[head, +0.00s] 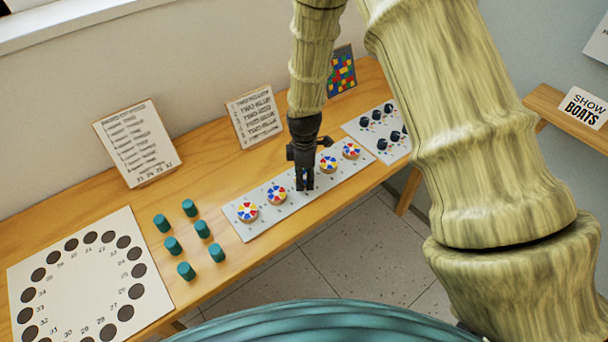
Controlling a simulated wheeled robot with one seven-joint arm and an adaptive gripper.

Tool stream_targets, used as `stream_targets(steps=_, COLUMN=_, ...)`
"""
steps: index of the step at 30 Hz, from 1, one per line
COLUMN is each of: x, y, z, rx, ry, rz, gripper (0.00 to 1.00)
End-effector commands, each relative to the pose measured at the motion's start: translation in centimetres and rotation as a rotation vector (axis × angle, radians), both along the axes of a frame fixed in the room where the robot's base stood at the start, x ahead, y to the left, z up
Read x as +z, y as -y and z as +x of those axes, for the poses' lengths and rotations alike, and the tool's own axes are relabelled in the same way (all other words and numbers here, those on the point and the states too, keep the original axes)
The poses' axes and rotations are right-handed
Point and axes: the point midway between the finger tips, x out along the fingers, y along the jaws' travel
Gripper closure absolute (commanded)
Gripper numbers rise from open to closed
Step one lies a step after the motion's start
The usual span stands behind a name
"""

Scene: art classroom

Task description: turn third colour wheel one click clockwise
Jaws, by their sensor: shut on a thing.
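A pale panel (239,222) on the wooden bench carries a row of colour wheels with red, yellow, blue and white sectors. The first wheel (247,211) and second wheel (277,195) show at the left. Two more wheels show to the right of my gripper, the nearer one (329,164) partly beside the gripper and the farther one (351,150) clear. My gripper (304,186) points down at the middle of the row, at the third wheel's place, with its fingers shut. The third wheel is hidden behind the fingers, so its sector position cannot be read.
Several teal cylinders (173,246) stand left of the panel. A board with dark round holes (83,318) lies at the lower left. Lettered cards (136,143) (254,117) lean near the wall. A panel with dark knobs (401,149) lies to the right.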

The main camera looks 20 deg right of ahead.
Motion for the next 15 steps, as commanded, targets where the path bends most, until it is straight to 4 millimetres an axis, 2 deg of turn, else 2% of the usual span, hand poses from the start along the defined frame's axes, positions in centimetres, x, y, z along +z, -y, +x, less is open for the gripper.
stream_targets(steps=15, x=0.11, y=-0.02, z=0.05, rx=-0.449, ry=0.001, rz=-0.001, gripper=0.73)
